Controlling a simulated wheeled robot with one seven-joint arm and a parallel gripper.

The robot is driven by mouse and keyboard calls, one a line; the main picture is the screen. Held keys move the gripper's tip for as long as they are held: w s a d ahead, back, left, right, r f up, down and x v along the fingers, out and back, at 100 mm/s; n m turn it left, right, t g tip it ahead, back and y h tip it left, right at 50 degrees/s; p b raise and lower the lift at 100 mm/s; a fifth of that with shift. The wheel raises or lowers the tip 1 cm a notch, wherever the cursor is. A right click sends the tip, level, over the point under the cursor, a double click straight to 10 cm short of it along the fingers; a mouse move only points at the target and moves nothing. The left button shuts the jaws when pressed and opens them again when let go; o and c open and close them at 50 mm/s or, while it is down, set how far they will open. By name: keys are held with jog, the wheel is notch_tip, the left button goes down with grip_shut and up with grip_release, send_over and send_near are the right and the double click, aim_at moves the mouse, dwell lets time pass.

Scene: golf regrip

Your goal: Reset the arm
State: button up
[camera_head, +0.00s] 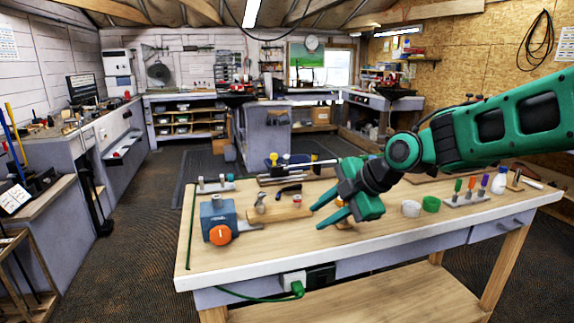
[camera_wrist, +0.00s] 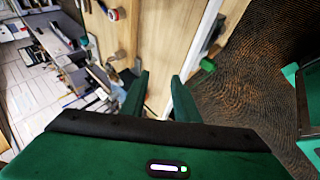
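My green arm reaches in from the right in the head view. My gripper (camera_head: 325,212) hangs above the front middle of the wooden workbench (camera_head: 400,207), its two fingers pointing left and spread apart. Nothing shows between the fingers. In the wrist view, my gripper (camera_wrist: 159,92) also shows two green fingers apart, with bare bench top and the bench's white front edge between and beyond them. A small orange item on the bench is partly hidden behind my gripper.
A blue vise with an orange knob (camera_head: 220,235) stands at the bench's left end. A wooden block (camera_head: 280,215) lies beside it.

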jog(key=s+d+f+m+h, duration=0.2)
jog(key=s+d+m, duration=0.25)
jog(key=d, duration=0.25)
jog(key=s+d+f+m+g+h, duration=0.1)
jog(key=s+d+m, duration=0.2)
jog(key=d+m, duration=0.3)
jog(key=s+d+f+m+h, duration=0.2)
jog(key=s+d+m, duration=0.2)
jog(key=d, duration=0.5)
jog(key=s+d+f+m+g, duration=0.1)
jog(key=s+d+m, duration=0.2)
jog(key=s+m, duration=0.2)
jog(key=s+d+f+m+g+h, duration=0.1)
jog(key=s+d+m+g, duration=0.1)
jog(key=s+m, duration=0.3)
jog(key=s+d+f+m+g, duration=0.1)
jog(key=s+d+m, duration=0.4)
jog(key=s, duration=0.5)
jog(key=shift+s, duration=0.4)
